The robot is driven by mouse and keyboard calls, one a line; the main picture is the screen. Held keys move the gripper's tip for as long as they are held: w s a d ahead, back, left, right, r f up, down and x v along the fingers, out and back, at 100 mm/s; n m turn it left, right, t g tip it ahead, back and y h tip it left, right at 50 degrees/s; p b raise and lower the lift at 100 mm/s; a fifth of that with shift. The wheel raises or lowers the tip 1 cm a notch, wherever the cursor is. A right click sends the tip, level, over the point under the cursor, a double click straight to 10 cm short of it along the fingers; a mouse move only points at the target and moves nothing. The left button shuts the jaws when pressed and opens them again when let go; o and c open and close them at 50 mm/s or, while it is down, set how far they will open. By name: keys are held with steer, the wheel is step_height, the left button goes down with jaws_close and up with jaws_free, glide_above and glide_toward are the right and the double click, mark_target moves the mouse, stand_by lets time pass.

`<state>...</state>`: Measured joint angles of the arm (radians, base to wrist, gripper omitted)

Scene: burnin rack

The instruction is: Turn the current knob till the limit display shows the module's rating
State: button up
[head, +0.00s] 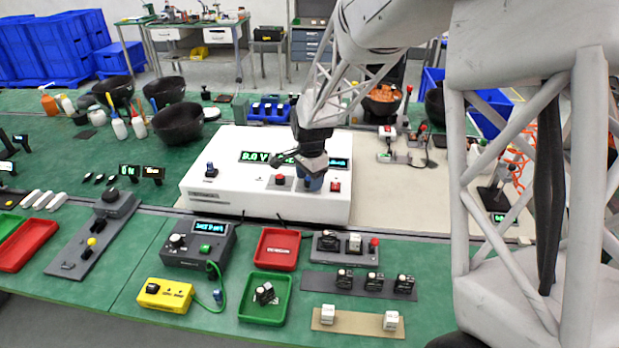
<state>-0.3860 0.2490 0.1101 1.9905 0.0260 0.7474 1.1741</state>
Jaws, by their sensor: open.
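The white bench supply (265,207) stands on the back table. Its green display (254,157) reads about "8.0 V"; the middle of the display strip is hidden by my gripper, and the right-hand display (339,163) is too small to read. A blue-and-black knob (210,170) sits at its left. A second blue knob (312,184) sits between two red buttons. My gripper (313,172) is open, directly over this second knob; I cannot tell whether it touches. A black module (264,293) lies in the green tray (246,312); its rating is not readable.
In front are a grey tester (184,258), a yellow box (150,302) with a green cable, a red tray (262,264) and dark racks (318,282) with several modules. My arm covers the right side. Black bowls (180,123) and bottles stand behind left.

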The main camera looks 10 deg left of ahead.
steer(key=shift+c, duration=0.4)
steer(key=c, duration=0.9)
steer(key=shift+o, duration=0.2)
steer(key=shift+n, duration=0.4)
steer(key=n, duration=1.2)
steer(key=shift+w+g, duration=0.1)
steer(key=shift+g, duration=0.2)
steer(key=n, duration=0.4)
steer(key=shift+n, duration=0.4)
